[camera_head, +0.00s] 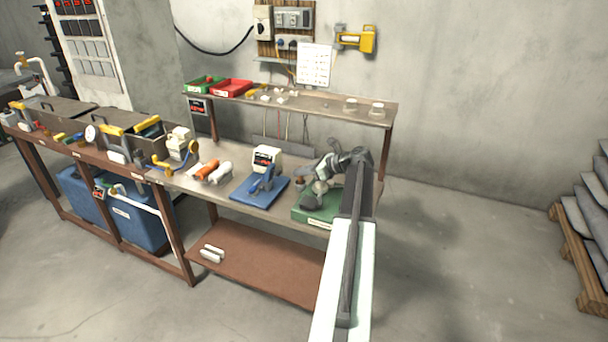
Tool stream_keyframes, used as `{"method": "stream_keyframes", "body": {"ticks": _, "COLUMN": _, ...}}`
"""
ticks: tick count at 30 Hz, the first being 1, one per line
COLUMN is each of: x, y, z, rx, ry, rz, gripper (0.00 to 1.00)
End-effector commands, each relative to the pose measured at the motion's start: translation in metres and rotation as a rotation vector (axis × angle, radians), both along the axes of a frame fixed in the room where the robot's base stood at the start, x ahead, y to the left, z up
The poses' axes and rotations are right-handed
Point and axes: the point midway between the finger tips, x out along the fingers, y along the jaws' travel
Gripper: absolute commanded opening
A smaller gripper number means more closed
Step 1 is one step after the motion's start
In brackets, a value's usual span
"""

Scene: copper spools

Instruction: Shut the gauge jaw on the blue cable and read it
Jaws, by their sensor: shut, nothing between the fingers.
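A gauge with a blue jaw or lever (264,180) stands on a blue base plate (246,194) on the workbench. A white box with a dark display (267,157) stands just behind it; its reading is too small to make out. I cannot pick out a blue cable for certain, nor tell whether the gauge jaw is open. My gripper (316,190) is shut and empty. It is over or beside the green tray (318,216), to the right of the gauge and apart from it. My arm partly hides the tray.
A raised shelf (330,105) runs behind the bench, with a red bin (231,88) and a green bin (203,84). Orange and white spools (208,170) lie left of the gauge. A stack of slabs on a wooden pallet (578,250) stands far right. The floor between is clear.

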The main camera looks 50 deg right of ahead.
Motion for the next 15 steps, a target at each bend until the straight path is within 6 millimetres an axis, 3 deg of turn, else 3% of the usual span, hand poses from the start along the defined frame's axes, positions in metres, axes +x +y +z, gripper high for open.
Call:
{"method": "stream_keyframes", "body": {"ticks": 1, "x": 0.011, "y": 0.002, "z": -0.01, "rx": -0.001, "ry": 0.0, "rz": 0.003, "gripper": 0.0}}
{"method": "stream_keyframes", "body": {"ticks": 6, "x": 0.036, "y": 0.008, "z": -0.022, "rx": -0.001, "ry": 0.0, "rz": 0.002, "gripper": 0.0}}
{"method": "stream_keyframes", "body": {"ticks": 15, "x": 0.052, "y": 0.012, "z": -0.027, "rx": -0.001, "ry": 0.001, "rz": 0.0, "gripper": 0.0}}
